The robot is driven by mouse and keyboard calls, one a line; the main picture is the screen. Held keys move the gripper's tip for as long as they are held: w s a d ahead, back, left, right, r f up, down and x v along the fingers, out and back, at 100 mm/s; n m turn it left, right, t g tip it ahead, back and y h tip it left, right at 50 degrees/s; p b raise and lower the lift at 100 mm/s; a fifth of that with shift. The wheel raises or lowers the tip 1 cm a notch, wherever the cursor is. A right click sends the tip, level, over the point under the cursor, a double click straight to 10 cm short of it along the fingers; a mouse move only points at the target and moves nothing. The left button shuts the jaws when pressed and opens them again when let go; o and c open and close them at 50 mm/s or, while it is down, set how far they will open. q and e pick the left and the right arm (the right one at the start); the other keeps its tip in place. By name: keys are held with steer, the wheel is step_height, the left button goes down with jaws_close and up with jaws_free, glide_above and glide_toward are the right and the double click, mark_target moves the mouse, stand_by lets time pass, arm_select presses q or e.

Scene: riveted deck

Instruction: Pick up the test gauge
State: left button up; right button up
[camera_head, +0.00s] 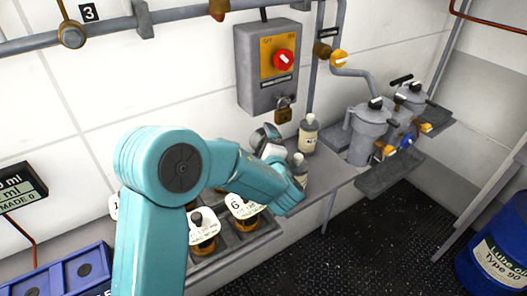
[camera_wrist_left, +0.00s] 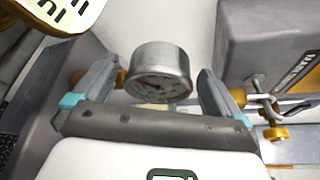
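The test gauge (camera_wrist_left: 160,72) is a round, silver-rimmed dial with a pale face, seen in the left wrist view. My left gripper (camera_wrist_left: 160,75) is open, with one finger on each side of the gauge and a visible gap to its rim. A brass-coloured part shows beside the left finger. In the head view my teal left arm reaches to the shelf below the switch box, and my left gripper (camera_head: 267,142) is partly hidden by its own wrist. The gauge cannot be told apart clearly there. My right gripper is in neither view.
A grey switch box (camera_head: 268,68) with a red knob and a brass padlock (camera_head: 284,114) hangs just above the gripper. Bottles (camera_head: 309,135) stand close to its right. Tagged brass items (camera_head: 204,240) sit in a tray at the front. Grey canisters (camera_head: 368,132) are farther right.

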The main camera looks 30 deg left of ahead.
arm_select(q)
steer(key=c, duration=0.9)
steer(key=shift+c, duration=0.2)
steer(key=shift+r, duration=0.1)
